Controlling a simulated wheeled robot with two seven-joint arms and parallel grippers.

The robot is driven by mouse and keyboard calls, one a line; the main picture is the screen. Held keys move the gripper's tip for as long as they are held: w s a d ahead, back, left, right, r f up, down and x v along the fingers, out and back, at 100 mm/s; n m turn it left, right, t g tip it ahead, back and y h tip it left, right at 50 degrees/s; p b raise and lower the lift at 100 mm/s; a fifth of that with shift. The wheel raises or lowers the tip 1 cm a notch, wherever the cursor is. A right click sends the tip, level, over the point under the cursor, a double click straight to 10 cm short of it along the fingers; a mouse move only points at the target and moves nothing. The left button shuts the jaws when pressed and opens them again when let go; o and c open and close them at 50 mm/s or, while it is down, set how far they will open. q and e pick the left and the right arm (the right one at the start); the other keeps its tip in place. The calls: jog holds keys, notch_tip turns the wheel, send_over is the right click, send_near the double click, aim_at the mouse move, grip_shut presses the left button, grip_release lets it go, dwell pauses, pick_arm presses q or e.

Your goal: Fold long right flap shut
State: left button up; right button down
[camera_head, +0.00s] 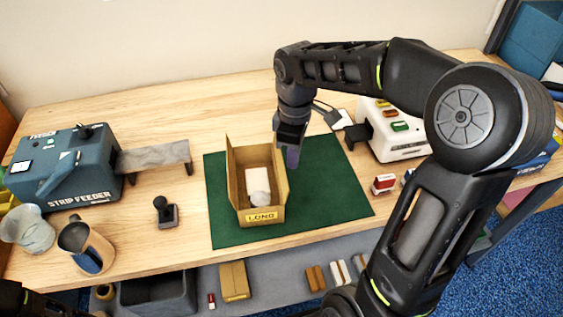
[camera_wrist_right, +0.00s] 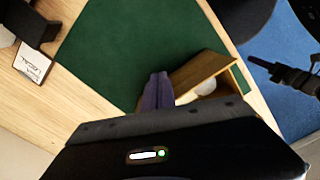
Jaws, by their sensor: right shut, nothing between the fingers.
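An open cardboard carton (camera_head: 246,203) with a yellow "LONG" label on its front stands on the green mat (camera_head: 335,190). Inside lie a white block (camera_head: 258,179) and a pale rounded item (camera_head: 260,198). A long panel stands up along each side; the right long flap (camera_head: 280,183) is upright and partly behind my gripper. My right gripper (camera_head: 292,158) is shut and empty, pointing down just outside that flap. In the right wrist view the closed fingers (camera_wrist_right: 158,90) are beside the carton's brown panel (camera_wrist_right: 203,73); whether they touch cannot be told.
A strip feeder (camera_head: 68,168) stands at left, with a metal cup (camera_head: 87,248) and a black-knobbed stamp (camera_head: 166,212) near it. A white machine (camera_head: 395,140) and a red stamp (camera_head: 383,184) are right of the mat. The mat's right part is clear.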

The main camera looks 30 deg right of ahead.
jog(key=shift+a, duration=0.15)
jog(key=shift+w+a, duration=0.25)
jog(key=shift+a, duration=0.25)
jog(key=shift+w+a, duration=0.25)
jog(key=shift+a, duration=0.4)
jog(key=shift+w+a, duration=0.25)
jog(key=shift+a, duration=0.2)
jog(key=shift+w+a, duration=0.2)
jog(key=shift+a, duration=0.25)
jog(key=shift+a, duration=0.1)
jog(key=shift+w+a+f, duration=0.25)
jog(key=shift+a+f, duration=0.05)
jog(key=shift+a, duration=0.05)
notch_tip(320, 180, up, 7)
jog(key=p, duration=0.5)
